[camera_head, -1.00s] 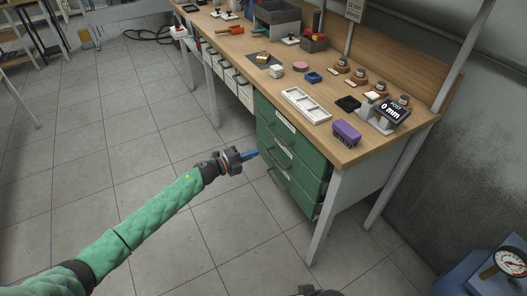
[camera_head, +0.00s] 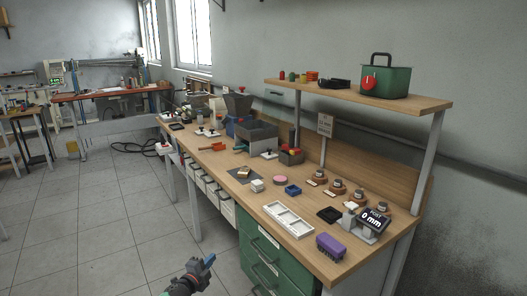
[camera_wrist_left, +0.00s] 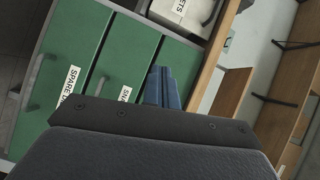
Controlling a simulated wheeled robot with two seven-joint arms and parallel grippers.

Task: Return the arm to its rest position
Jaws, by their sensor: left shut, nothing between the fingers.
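My left gripper (camera_head: 209,261) shows at the bottom of the head view, in front of the workbench and beside its green drawers. Its blue fingers are shut with nothing between them. In the left wrist view the blue fingers (camera_wrist_left: 164,88) lie together in front of the green drawer fronts (camera_wrist_left: 90,75), apart from them as far as I can tell. Most of the left arm is below the head view's edge. My right gripper is not in view.
A shelf above holds a green case (camera_head: 385,80). Open tiled floor (camera_head: 110,220) lies to the left.

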